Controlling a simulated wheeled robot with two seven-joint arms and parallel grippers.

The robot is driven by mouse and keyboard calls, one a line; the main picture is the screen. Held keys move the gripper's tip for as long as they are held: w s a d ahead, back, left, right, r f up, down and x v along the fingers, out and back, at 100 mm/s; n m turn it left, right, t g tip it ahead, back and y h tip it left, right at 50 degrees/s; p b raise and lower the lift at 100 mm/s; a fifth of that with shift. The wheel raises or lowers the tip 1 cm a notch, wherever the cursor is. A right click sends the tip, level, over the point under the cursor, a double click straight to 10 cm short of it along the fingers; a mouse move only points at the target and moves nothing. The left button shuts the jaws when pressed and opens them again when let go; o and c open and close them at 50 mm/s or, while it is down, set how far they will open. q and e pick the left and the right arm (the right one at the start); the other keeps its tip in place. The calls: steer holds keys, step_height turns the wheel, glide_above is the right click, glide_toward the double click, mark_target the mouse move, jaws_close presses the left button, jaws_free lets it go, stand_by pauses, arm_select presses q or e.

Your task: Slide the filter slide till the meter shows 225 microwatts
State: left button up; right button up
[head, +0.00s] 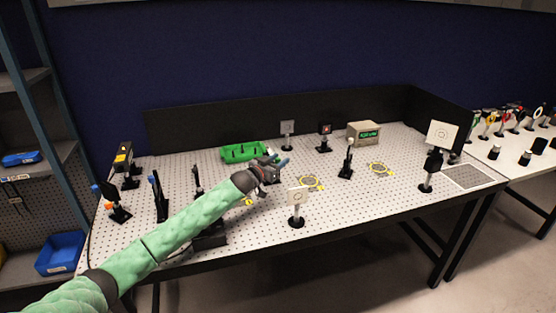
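The meter (365,133) is a beige box with a lit green display at the back right of the perforated table. Its digits are too small to read. My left arm, in a green sleeve, reaches in from the lower left. I cannot make out the filter slide for certain; the gripper and arm hide part of that area. My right gripper is not in view.
Several mounts stand at the left. A larger white card (441,134) stands at the right.

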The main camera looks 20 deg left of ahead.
arm_select(q)
steer(key=shift+c, duration=0.2)
jaws_close()
steer(key=s+d, duration=0.2)
steer(key=s, duration=0.1)
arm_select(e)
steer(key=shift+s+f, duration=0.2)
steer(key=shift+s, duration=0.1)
arm_select(q)
steer(key=shift+f, duration=0.1)
steer(key=shift+c, duration=0.5)
jaws_free()
steer(key=shift+o, duration=0.7)
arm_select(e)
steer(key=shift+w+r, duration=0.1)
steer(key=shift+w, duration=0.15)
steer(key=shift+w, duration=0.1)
